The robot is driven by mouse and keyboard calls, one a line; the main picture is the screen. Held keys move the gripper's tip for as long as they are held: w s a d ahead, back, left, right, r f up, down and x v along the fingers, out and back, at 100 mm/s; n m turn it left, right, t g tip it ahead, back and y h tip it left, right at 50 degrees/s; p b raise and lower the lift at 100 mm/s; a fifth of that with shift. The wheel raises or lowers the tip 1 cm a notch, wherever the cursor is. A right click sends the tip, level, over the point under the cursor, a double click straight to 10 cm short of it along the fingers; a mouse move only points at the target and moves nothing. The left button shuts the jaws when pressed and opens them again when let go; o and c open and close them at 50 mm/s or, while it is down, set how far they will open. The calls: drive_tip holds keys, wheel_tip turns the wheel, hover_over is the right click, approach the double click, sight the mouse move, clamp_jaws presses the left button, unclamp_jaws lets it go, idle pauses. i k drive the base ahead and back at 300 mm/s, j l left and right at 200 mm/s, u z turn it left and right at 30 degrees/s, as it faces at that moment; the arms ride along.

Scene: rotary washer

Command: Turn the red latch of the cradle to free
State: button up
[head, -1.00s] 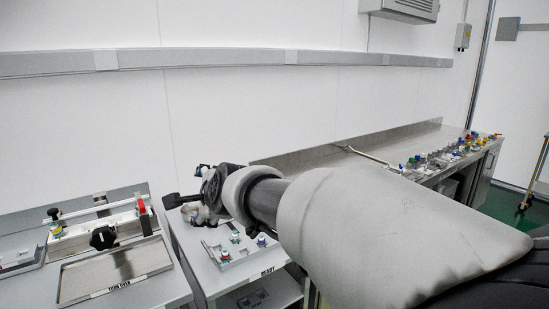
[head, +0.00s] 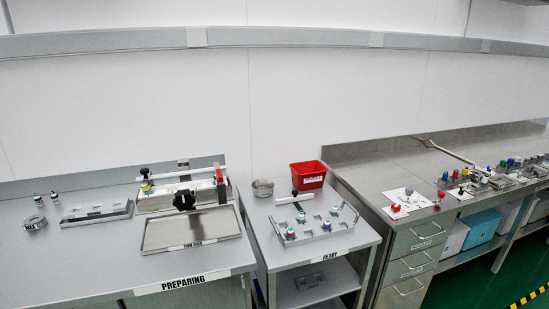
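The cradle (head: 158,199) stands on the left table, a pale block unit with a white bar along its top. Its red latch (head: 220,174) is a small upright red piece at the right end. A black knob (head: 184,200) is on its front, and a vial-like piece with a black top (head: 146,181) stands at its left end. A shallow metal tray marked "TURN OVER" (head: 190,240) lies in front. The latch is too small to tell its exact turn. My gripper is not in view.
A rack (head: 318,238) with several vials, a red bin (head: 308,175) and a metal bowl (head: 263,188) stand on the "READY" table. A flat holder (head: 95,214) and a metal ring (head: 34,222) lie left of the cradle. A steel bench (head: 390,180) is at right.

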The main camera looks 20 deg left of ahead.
sight(218, 173)
drive_tip(key=i+j, duration=0.2)
drive_tip(key=j, duration=0.2)
drive_tip(key=i+j, duration=0.2)
drive_tip(key=j, duration=0.15)
drive_tip(key=i+j, duration=0.25)
drive_tip(key=j, duration=0.15)
drive_tip(key=i+j, duration=0.2)
drive_tip(key=j, duration=0.2)
